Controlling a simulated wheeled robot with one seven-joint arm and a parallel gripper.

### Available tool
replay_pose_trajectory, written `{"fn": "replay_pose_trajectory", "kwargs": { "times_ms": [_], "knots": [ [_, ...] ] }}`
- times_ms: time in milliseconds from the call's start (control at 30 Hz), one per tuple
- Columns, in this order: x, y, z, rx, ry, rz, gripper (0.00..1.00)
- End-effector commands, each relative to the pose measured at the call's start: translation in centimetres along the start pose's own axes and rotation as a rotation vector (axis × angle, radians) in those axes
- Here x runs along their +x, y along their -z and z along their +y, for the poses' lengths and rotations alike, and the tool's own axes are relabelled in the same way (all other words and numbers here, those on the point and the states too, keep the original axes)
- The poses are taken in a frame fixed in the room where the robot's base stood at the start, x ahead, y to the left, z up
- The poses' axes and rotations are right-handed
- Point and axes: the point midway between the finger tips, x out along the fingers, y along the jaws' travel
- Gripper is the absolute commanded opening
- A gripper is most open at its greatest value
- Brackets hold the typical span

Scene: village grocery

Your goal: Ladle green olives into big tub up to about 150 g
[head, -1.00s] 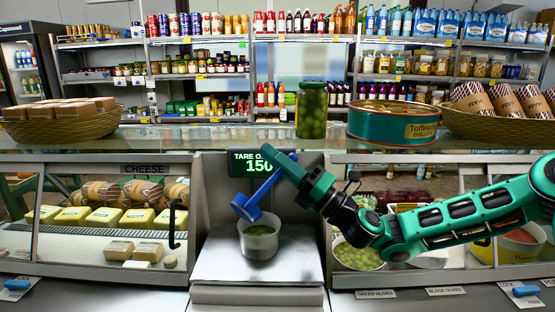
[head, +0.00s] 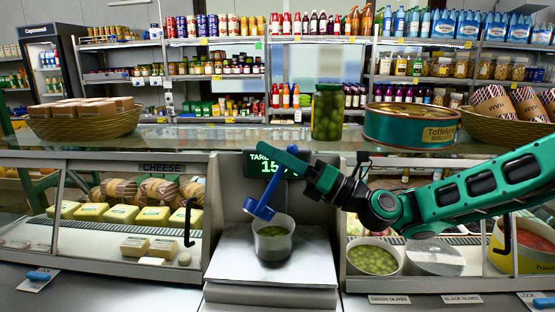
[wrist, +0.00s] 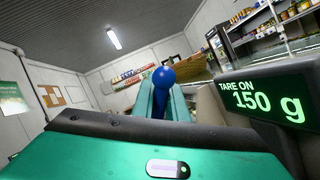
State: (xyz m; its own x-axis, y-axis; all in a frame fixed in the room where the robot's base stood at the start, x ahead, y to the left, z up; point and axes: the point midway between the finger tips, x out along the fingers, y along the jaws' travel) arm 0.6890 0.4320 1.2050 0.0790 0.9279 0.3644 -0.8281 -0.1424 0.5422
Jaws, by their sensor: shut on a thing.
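My gripper (head: 284,158) is shut on the handle of a blue ladle (head: 262,205), whose bowl is down at the rim of the big tub; the handle's round end also shows in the wrist view (wrist: 163,76). The tub (head: 273,246) is grey-white and stands on the scale plate (head: 230,262), with green olives (head: 273,231) inside. The scale display (wrist: 262,101) reads "TARE ON 150 g" in the wrist view; in the head view my gripper partly covers it. The green olives bowl (head: 373,260) sits in the counter case at right, behind its label. I cannot tell whether the ladle holds olives.
A second bowl (head: 434,256) sits beside the green olives, above the black olives label. The cheese case (head: 125,220) is left of the scale. A jar of olives (head: 327,112), a Toffee tin (head: 411,126) and baskets stand on the glass counter top above.

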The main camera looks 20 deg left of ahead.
Motion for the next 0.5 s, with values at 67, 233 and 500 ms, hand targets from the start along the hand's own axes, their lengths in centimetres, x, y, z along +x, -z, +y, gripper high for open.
{"fn": "replay_pose_trajectory", "kwargs": {
  "times_ms": [67, 233, 500],
  "knots": [
    [0.1, 0.0, 0.2, -0.013, -0.001, 0.007, 0.00],
    [0.5, 0.4, 0.8, -0.061, -0.002, 0.038, 0.00],
    [1.5, 1.6, 2.4, -0.197, -0.003, 0.128, 0.00]
  ]
}}
